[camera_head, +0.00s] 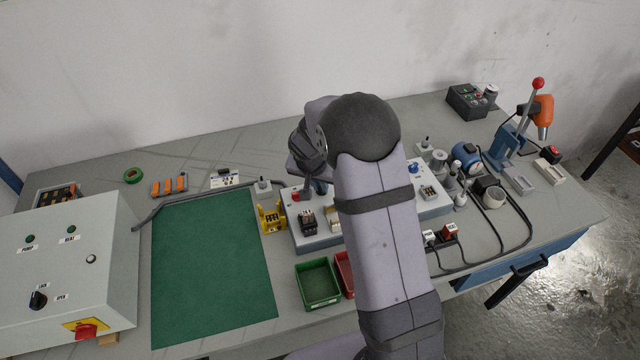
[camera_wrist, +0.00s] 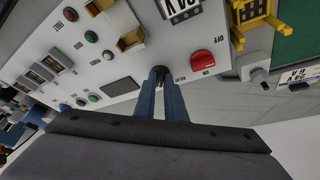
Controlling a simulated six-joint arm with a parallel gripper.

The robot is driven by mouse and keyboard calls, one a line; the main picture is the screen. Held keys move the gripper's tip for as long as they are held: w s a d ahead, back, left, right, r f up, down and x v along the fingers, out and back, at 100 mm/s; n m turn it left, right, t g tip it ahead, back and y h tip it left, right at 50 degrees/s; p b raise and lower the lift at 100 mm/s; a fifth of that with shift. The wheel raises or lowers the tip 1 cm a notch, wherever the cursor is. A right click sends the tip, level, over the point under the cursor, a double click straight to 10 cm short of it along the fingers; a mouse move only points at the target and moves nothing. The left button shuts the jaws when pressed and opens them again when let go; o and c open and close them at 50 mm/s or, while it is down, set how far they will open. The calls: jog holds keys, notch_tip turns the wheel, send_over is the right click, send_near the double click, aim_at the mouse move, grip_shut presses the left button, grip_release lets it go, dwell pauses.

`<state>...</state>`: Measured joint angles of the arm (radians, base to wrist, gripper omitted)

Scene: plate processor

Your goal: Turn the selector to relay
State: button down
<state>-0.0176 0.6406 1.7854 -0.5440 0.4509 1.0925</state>
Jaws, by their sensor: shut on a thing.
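In the wrist view the selector (camera_wrist: 161,69) is a small dark knob on the face of a light grey panel box (camera_wrist: 122,68). My gripper (camera_wrist: 160,78) has its two blue fingers shut on the knob, reaching it from the near edge of the panel. A small printed label (camera_wrist: 181,79), which seems to read relay, stands just right of the knob. The fingers hide much of the knob, so I cannot tell which way it points. In the head view the panel box (camera_head: 318,240) lies partly behind my arm, and the selector is hidden there.
Several coloured buttons are farther left. A yellow holder (camera_head: 271,217) stands beside the box. The green mat (camera_head: 212,270) is clear.

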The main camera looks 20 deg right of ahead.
jog(key=shift+s+d+r+n+y+p, duration=0.15)
jog(key=shift+n+y+p, duration=0.25)
jog(key=shift+n+p, duration=0.65)
jog(key=n+p, duration=0.1)
jog(key=p, duration=0.1)
jog(key=shift+r+n+t+y+p, duration=0.1)
jog(key=shift+n+t+y+p, duration=0.2)
jog(key=shift+n+p, duration=0.1)
jog(key=n+p, duration=0.1)
jog(key=p, duration=0.8)
jog(key=shift+d+r+n+y, duration=0.1)
jog(key=shift+d+n+y, duration=0.05)
jog(key=shift+n+y, duration=0.2)
jog(key=p, duration=0.3)
jog(key=shift+f+n, duration=0.2)
jog(key=shift+n, duration=0.1)
jog(key=shift+f+p, duration=0.2)
jog(key=shift+p, duration=0.25)
jog(key=c, duration=1.8)
grip_release()
jog(key=shift+r, duration=0.15)
